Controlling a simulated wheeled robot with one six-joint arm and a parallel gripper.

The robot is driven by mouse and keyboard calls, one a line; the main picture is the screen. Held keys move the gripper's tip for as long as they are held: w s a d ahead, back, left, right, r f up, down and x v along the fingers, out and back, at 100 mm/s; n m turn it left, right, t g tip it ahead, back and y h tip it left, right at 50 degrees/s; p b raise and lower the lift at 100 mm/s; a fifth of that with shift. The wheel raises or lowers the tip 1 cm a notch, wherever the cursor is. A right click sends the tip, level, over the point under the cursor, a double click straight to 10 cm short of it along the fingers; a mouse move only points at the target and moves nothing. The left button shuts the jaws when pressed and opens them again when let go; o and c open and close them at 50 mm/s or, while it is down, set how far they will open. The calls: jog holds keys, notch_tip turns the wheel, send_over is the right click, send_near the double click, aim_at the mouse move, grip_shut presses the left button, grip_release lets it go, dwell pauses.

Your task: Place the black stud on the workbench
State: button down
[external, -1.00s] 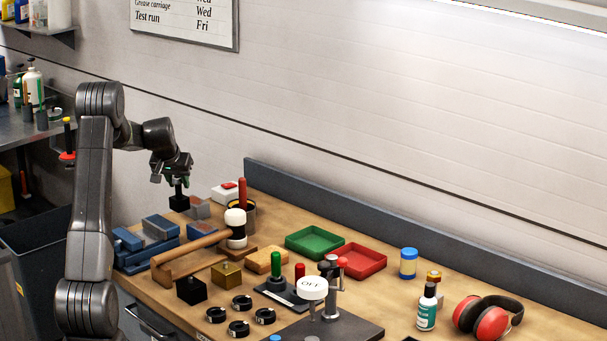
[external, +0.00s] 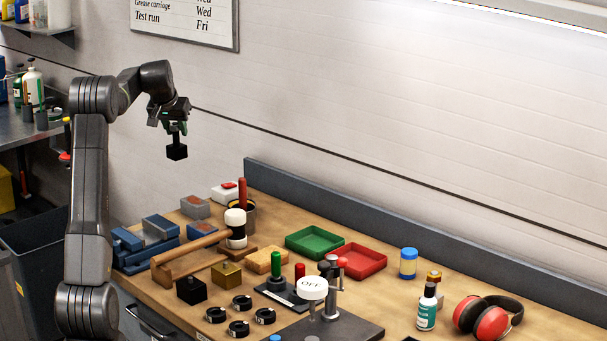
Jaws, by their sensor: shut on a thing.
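My gripper (external: 176,128) is shut on the black stud (external: 177,153), a dark cube held by its thin stem. The stud hangs upright in the air, well above the back left of the wooden workbench (external: 548,320), touching nothing below. A similar black block with a small knob (external: 191,291) stands on the bench near its front left edge. A brass block with a knob (external: 226,274) stands beside it.
A blue vise (external: 146,247), a mallet (external: 236,228) on a wooden rack and several blocks crowd the bench's left. Green (external: 314,241) and red (external: 362,260) trays lie mid-bench. Black rings (external: 241,303) lie near the front edge. Red earmuffs (external: 488,318) lie at right.

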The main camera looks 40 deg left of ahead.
jog(key=w+d+m+t+h+b, duration=0.15)
jog(key=w+d+m, duration=0.35)
jog(key=d, duration=1.1)
jog(key=w+d+m+h, duration=0.2)
jog(key=w+d, duration=0.6)
jog(key=d, duration=0.7)
jog(key=s+d+m+g+h+b, duration=0.1)
jog(key=s+d+m+h, duration=0.15)
jog(key=d, duration=1.25)
jog(key=s+d+m+g+h+b, duration=0.1)
jog(key=d+m, duration=0.3)
jog(key=d, duration=1.2)
jog(key=shift+t, duration=0.25)
jog(key=shift+w+a+f+p, duration=0.15)
jog(key=shift+f+p, duration=0.2)
jog(key=shift+f, duration=5)
jog(key=shift+w+a+f+p, duration=0.15)
jog(key=shift+f+p, duration=0.15)
jog(key=shift+f, duration=5)
jog(key=shift+s, duration=0.1)
